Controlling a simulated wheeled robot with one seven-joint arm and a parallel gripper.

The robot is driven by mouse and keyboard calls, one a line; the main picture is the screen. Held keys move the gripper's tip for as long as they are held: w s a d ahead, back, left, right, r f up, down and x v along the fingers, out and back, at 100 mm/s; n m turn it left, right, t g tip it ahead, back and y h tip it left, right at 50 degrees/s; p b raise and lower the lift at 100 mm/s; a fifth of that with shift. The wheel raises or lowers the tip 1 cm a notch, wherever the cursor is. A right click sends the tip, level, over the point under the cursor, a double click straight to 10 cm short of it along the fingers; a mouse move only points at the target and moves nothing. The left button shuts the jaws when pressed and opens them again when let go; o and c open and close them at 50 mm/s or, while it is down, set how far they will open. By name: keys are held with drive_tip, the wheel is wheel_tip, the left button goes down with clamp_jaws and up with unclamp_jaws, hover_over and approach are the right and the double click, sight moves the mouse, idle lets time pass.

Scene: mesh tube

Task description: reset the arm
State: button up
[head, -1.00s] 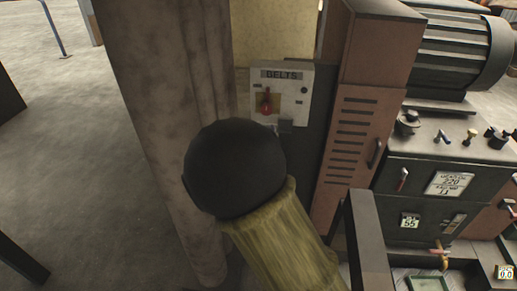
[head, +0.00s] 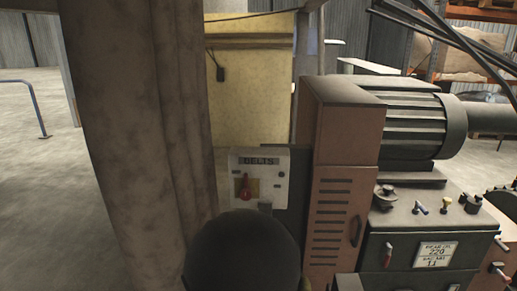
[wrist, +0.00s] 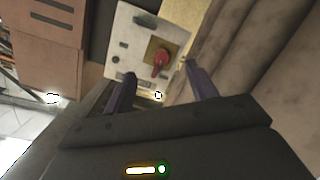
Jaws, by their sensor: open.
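My gripper (wrist: 157,69) shows in the wrist view with its two dark purple fingers spread apart and nothing between them. It points toward a pale control panel (wrist: 123,40) with a red lever (wrist: 160,62) on a yellow plate. The lever lies beyond the fingertips in the picture; I cannot tell the exact gap. In the head view the same panel (head: 273,165), marked BELTS, shows with its red lever (head: 244,190). My arm's dark rounded part covers the bottom middle there, and the gripper fingers are hidden.
A thick, worn column (head: 140,150) stands just left of the panel. A reddish-brown vented cabinet (head: 335,210) stands to its right, with a dark machine and motor (head: 395,125) further right. Open grey floor (head: 35,180) lies at the far left.

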drive_tip(key=s+d+r+m+g+p, duration=0.2)
drive_tip(key=s+d+m+g+p, duration=0.4)
drive_tip(key=s+d, duration=1.3)
drive_tip(key=g+p, duration=0.3)
drive_tip(key=g, duration=0.4)
drive_tip(key=shift+s+r+m+g+y, duration=0.2)
drive_tip(key=shift+s+m+g+y, duration=0.1)
